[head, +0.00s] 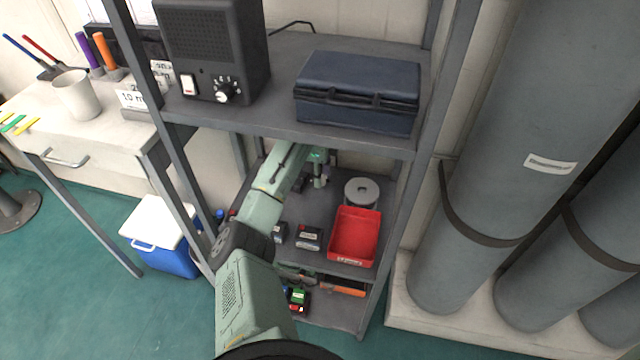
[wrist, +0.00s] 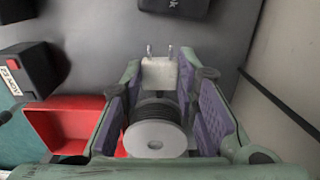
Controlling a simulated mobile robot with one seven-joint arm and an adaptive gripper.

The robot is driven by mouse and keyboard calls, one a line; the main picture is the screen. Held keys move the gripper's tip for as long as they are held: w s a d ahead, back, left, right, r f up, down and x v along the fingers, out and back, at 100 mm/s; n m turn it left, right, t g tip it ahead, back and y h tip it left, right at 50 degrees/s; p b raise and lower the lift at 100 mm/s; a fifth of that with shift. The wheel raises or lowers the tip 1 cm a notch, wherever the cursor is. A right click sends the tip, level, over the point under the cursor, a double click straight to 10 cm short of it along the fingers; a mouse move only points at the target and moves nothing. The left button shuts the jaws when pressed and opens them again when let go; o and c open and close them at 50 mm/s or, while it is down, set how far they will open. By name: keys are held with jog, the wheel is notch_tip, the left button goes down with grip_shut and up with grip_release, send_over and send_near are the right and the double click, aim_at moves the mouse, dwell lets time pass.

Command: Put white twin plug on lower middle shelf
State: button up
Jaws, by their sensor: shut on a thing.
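The white twin plug (wrist: 158,73) shows between my fingertips in the wrist view, its two metal prongs pointing toward the top of the picture. My gripper (wrist: 168,76) is shut on it, though a narrow gap seems to show beside the right finger. In the head view my gripper (head: 318,178) reaches into the rack, above the dark shelf (head: 338,184) below the radio's shelf. The plug cannot be made out there. Whether it touches the shelf is unclear.
A cable reel (head: 362,190) and a red bin (head: 354,236) stand on that shelf, right of my gripper. Small black boxes (head: 308,239) stand left of the bin. The shelf above holds a radio (head: 212,50) and a blue case (head: 358,90). A rack post bounds the right side.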

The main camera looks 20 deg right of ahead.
aim_at(320, 192)
notch_tip(320, 192, down, 4)
jog(key=shift+f+p, duration=0.1)
jog(key=shift+p, duration=0.3)
jog(key=shift+w+f, duration=0.1)
jog(key=shift+f, duration=0.2)
jog(key=shift+d+f, duration=0.1)
jog(key=shift+f, duration=0.1)
jog(key=o, duration=1)
jog(key=shift+r+b, duration=0.45)
jog(key=shift+r, duration=3.55)
